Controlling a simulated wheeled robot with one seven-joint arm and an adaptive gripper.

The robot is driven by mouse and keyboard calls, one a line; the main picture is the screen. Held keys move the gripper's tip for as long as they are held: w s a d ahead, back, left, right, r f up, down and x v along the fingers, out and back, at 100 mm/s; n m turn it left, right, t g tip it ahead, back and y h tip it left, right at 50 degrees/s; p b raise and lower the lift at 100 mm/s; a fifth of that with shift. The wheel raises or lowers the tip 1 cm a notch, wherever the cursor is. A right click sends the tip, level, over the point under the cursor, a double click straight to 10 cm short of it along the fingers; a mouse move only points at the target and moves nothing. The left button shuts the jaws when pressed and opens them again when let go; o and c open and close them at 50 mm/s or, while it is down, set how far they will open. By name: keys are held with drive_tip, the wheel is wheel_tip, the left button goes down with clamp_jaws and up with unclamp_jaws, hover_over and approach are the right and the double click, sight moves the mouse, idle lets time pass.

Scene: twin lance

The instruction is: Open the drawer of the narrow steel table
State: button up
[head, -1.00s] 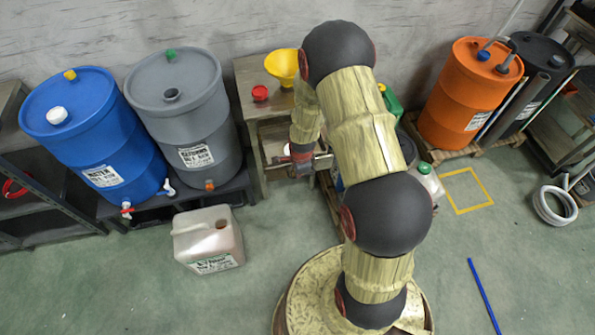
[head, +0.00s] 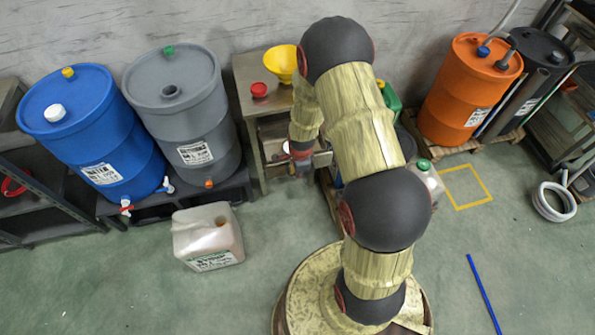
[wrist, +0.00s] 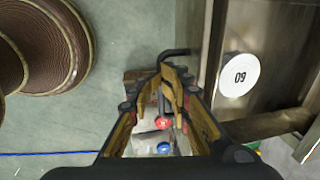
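The narrow steel table (head: 246,98) stands against the wall, left of my arm in the head view. Its drawer (wrist: 206,62) shows from above in the wrist view and stands at least partly open. A white disc marked with a number (wrist: 239,75) lies inside it. A dark bar handle (wrist: 178,52) sticks out from the drawer front. My gripper (wrist: 172,74) has its fingertips close together around the handle bar. In the head view my gripper (head: 302,158) is at the table's front, and my arm hides part of the drawer.
A red cap (head: 259,90) and a yellow funnel (head: 282,63) are on the table top. A grey drum (head: 180,105) stands to its left, and a pale jug (head: 207,237) is on the floor in front. An orange drum (head: 468,92) stands to the right.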

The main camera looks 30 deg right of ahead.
drive_tip(key=shift+r, duration=0.15)
drive_tip(key=shift+w+r, duration=0.1)
drive_tip(key=shift+r, duration=0.2)
wheel_tip(320, 180, up, 11)
drive_tip(key=s, duration=0.2)
drive_tip(key=shift+a, duration=0.3)
idle(0.3)
